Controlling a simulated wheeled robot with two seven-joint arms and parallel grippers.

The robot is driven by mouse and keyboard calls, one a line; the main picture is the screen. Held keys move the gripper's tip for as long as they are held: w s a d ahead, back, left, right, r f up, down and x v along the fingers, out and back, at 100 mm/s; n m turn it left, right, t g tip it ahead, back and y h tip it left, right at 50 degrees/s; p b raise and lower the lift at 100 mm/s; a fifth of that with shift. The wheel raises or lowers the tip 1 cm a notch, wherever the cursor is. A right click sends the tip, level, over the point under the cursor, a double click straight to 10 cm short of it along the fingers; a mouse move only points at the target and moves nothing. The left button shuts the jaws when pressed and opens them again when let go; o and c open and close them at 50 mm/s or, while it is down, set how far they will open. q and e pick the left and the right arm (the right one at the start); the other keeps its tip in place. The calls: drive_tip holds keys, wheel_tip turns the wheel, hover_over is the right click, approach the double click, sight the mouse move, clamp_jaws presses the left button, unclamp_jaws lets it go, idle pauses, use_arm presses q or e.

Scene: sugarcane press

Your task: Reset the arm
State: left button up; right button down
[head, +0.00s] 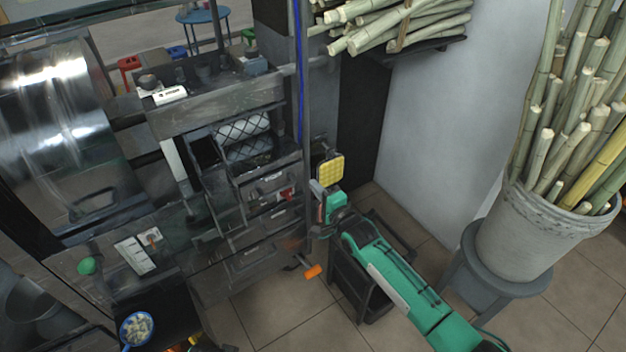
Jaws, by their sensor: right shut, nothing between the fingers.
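My right arm comes in from the lower right, and its gripper (320,229) is at the front right edge of the dark press machine (215,115). The gripper is shut and empty. It is small and partly lost against the dark metal, so I cannot tell whether it touches the machine. A yellow square pad (331,170) shows just above it, and an orange handle (313,271) shows just below it. My left gripper is not in view.
A grey bucket (540,235) of cane stands on a round stool (480,270) at right. A cane bundle (395,25) rests on a shelf at the top. A dark stand (362,285) is beneath my right arm. Tiled floor (280,310) is clear at the bottom middle.

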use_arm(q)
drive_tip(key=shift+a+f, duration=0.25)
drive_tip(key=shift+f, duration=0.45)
use_arm(e)
drive_tip(key=v, duration=0.7)
drive_tip(key=shift+s+d+f, duration=0.15)
drive_tip(key=shift+s+f, duration=0.15)
drive_tip(key=shift+s, duration=0.05)
